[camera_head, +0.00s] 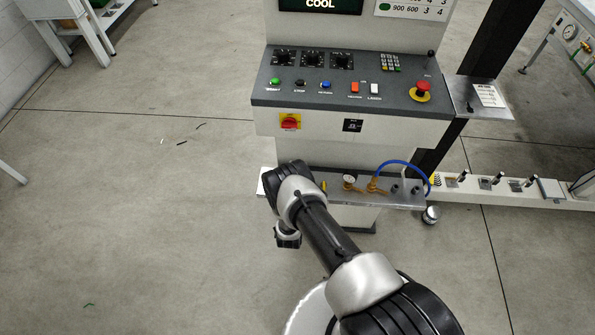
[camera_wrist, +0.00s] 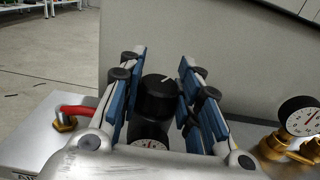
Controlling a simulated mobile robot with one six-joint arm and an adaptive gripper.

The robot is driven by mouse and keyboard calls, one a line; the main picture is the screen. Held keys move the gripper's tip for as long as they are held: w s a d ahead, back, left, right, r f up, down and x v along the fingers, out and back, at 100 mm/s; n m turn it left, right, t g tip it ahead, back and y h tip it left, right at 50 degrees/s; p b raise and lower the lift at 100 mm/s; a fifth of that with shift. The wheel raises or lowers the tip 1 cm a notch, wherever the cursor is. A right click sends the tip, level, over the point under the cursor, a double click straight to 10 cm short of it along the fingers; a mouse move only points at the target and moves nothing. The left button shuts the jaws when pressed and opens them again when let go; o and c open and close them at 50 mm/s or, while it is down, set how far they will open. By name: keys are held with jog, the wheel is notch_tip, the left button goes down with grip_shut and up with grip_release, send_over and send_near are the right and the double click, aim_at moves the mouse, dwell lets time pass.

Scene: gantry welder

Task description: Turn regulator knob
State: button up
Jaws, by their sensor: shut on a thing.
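In the wrist view, the regulator knob (camera_wrist: 160,96) is a round black knob with a white mark on its top. It stands upright above a small gauge (camera_wrist: 150,144), which is partly hidden by my gripper's body. My gripper (camera_wrist: 157,85) has its two blue-padded fingers on the left and right sides of the knob, shut on it. In the head view, my arm covers the knob and the gripper, at the left part of the shelf (camera_head: 405,198) below the control console.
A second gauge (camera_wrist: 302,117) with brass fittings stands right of the knob. The console (camera_head: 350,85) rises behind, with a red emergency button (camera_head: 423,87). A blue hose (camera_head: 405,164) arcs over the shelf.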

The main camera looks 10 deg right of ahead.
jog(key=shift+d+n+y, duration=0.15)
jog(key=shift+n+y, duration=0.25)
jog(key=shift+y, duration=0.2)
jog(key=shift+n+t+y, duration=0.3)
jog(key=shift+n+y, duration=0.1)
jog(key=shift+y, duration=0.2)
jog(key=shift+c, duration=0.3)
jog(key=shift+o, duration=0.2)
jog(key=o, duration=1.1)
jog(key=s, duration=0.4)
jog(key=s+a, duration=0.1)
jog(key=s, duration=0.3)
jog(key=s+a, duration=0.1)
jog(key=s, duration=0.2)
jog(key=shift+s+a, duration=0.25)
jog(key=shift+s, duration=0.15)
